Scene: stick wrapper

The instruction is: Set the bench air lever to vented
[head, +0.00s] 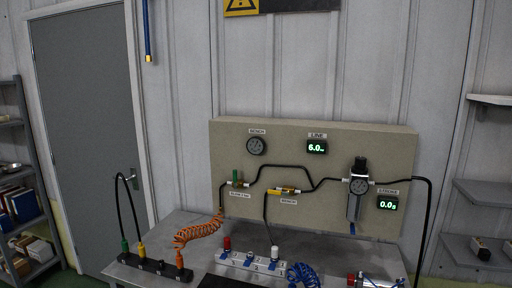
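A beige panel (400,150) stands at the back of the bench. A valve with a yellow lever (285,190) is on its black air line, over a small label that seems to read BENCH; the lever lies about level, along the line. To its left is a valve with an upright green handle (237,176), over a label too small to read surely. A round gauge (256,146) sits under a BENCH label; its needle is too small to read. The LINE display (317,147) shows 6.0. Neither of my grippers is in view.
A regulator with a gauge (357,190) and a display showing 0.0 (387,203) are at the panel's right. Coiled orange (198,232) and blue (302,274) hoses lie on the grey bench (205,245). Shelves (490,195) stand at right, a door (90,130) at left.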

